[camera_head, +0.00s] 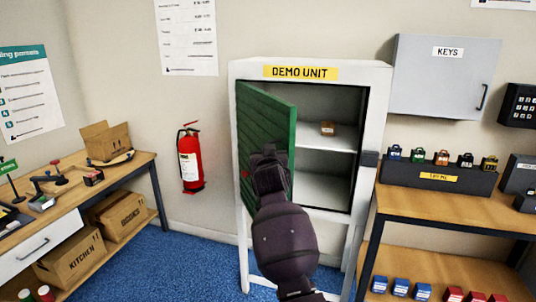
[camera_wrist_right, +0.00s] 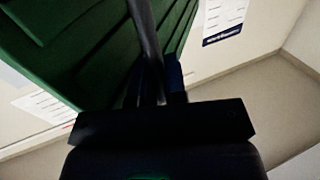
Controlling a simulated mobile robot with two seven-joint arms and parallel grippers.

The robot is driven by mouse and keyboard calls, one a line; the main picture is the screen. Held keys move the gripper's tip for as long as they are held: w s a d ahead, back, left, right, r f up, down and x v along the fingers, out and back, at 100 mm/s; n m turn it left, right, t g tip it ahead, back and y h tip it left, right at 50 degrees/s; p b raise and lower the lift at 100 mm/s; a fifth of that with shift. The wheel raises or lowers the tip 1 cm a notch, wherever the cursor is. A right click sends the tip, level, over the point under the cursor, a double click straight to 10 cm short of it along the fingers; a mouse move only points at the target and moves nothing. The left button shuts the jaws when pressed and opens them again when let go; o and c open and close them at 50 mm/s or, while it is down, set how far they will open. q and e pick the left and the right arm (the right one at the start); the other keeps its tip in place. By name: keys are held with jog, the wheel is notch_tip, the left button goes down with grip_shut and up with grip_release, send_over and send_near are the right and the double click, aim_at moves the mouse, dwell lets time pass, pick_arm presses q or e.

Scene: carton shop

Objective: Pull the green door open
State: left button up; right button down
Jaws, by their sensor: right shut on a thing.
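The green door (camera_head: 264,128) is hinged on the left of the white cabinet (camera_head: 382,85) marked DEMO UNIT. It stands partly open, its free edge swung out towards me. My right gripper (camera_head: 268,155) is at the door's free edge in the head view. In the right wrist view the gripper (camera_wrist_right: 160,88) is shut on the dark bar handle (camera_wrist_right: 146,35), with the green door (camera_wrist_right: 70,50) behind it. The arm hides the lower part of the door. My left gripper is not in view.
A small orange-brown box (camera_head: 327,129) sits on the cabinet's shelf. A red extinguisher (camera_head: 190,160) hangs left of the cabinet. A workbench (camera_head: 130,172) stands at the left, a wooden shelf unit (camera_head: 440,212) at the right. Blue carpet (camera_head: 170,262) is clear between bench and cabinet.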

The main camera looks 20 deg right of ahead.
jog(key=shift+a, duration=0.25)
dwell(0.3)
jog(key=c, duration=1.2)
grip_release()
